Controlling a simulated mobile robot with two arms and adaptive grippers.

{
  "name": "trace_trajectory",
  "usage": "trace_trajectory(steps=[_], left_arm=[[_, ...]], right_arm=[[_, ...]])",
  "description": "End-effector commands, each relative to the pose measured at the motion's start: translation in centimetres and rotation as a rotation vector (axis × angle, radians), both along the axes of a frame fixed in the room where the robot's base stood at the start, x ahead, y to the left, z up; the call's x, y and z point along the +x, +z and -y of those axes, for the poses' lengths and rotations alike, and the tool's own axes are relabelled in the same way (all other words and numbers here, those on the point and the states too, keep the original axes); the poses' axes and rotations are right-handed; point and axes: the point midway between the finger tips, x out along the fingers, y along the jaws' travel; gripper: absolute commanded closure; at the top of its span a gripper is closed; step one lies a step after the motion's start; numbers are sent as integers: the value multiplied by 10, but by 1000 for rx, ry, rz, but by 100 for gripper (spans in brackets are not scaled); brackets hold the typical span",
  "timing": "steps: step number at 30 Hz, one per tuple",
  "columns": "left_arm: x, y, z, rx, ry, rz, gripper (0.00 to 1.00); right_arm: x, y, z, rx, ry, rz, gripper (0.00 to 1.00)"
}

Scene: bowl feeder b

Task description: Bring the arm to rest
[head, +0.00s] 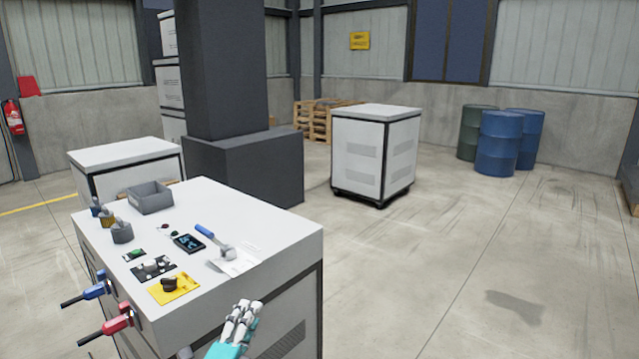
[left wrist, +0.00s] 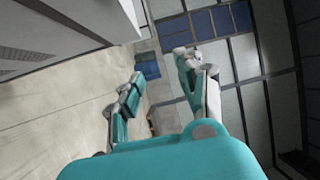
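My left gripper (head: 243,310) is teal and grey and shows at the bottom of the head view, in front of the near right corner of a white-topped cabinet (head: 285,232). In the left wrist view my left gripper (left wrist: 160,68) has its two fingers spread apart with nothing between them. It appears clear of the cabinet and touches nothing that I can see. My right gripper is in neither view.
The cabinet top holds a grey bin (head: 151,198), a blue-handled tool (head: 206,233), a dark display device (head: 188,243) and a yellow plate with a knob (head: 174,288). Blue and red handles jut from its left side. Open floor (head: 450,270) lies to the right.

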Motion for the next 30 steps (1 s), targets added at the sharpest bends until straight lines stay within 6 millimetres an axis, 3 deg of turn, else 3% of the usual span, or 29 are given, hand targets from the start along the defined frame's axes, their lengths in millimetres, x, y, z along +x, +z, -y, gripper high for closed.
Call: trace_trajectory(steps=[1,3,6,9,15,21,28,30], left_arm=[[-23,-28,-15,-159,87,-140,63],[-57,-64,-36,-362,216,-334,63],[-113,-111,-56,-595,386,-578,63],[-164,-142,-65,-755,523,-765,63],[-240,-172,-69,-926,710,-1003,63],[-299,-184,-68,-1023,848,-1167,63],[-358,-187,-65,-1098,987,-1320,63],[-349,-207,-65,-1089,986,-1319,63]], right_arm=[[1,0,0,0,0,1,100],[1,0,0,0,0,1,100],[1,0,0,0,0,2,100],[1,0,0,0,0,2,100],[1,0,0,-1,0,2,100],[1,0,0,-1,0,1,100],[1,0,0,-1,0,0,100],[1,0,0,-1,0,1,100]])
